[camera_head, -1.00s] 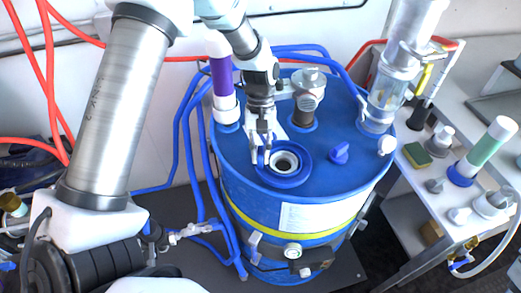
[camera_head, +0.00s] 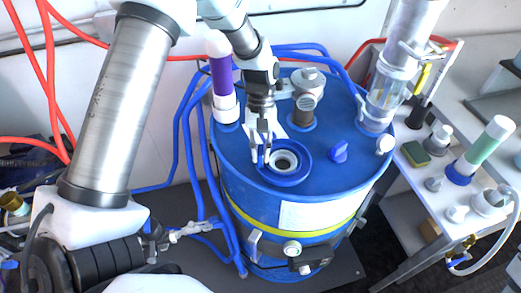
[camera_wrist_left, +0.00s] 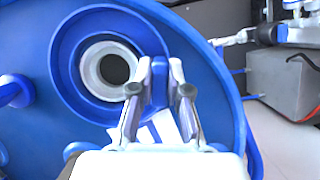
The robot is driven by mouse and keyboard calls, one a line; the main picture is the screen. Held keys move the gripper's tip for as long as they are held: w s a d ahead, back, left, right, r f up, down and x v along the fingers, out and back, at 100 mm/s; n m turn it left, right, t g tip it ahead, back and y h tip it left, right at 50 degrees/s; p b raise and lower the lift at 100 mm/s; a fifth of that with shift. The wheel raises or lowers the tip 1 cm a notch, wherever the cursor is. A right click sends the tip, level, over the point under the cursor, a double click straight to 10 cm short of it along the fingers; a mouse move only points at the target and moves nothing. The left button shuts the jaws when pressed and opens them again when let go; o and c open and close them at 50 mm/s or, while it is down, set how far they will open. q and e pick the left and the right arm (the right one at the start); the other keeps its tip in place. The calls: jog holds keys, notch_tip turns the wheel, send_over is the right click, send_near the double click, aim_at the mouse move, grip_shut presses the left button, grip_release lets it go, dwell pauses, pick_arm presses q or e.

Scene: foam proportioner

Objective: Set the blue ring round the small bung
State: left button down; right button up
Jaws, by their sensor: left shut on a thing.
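The blue ring (camera_head: 304,172) lies around a small pale bung (camera_head: 285,162) with a dark centre, on top of the blue drum (camera_head: 345,180). In the left wrist view the ring (camera_wrist_left: 62,60) surrounds the bung (camera_wrist_left: 88,68), with blue surface showing between them. My left gripper (camera_head: 262,155) comes down at the ring's left side in the head view. In the left wrist view its fingers (camera_wrist_left: 158,92) are shut on a blue upright part at the ring's edge. I cannot tell whether the ring rests fully on the drum. My right gripper is not in view.
Near the gripper, a purple-and-white tube (camera_head: 221,80), a grey capped fitting (camera_head: 304,100) and a clear cylinder (camera_head: 382,90) stand on the drum. A blue knob (camera_head: 339,151) sits right of the ring. A side shelf (camera_head: 405,185) holds several small items. Blue hoses run behind.

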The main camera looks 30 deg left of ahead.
pick_arm(q)
jog(key=shift+f, duration=0.5)
jog(key=c, duration=1.4)
grip_release()
jog(key=shift+r, duration=0.1)
jog(key=p+v, duration=0.4)
jog(key=shift+r, duration=0.4)
jog(key=p+v, duration=0.5)
jog(key=v, duration=0.1)
jog(key=shift+w, duration=0.15)
jog(key=shift+f, duration=0.1)
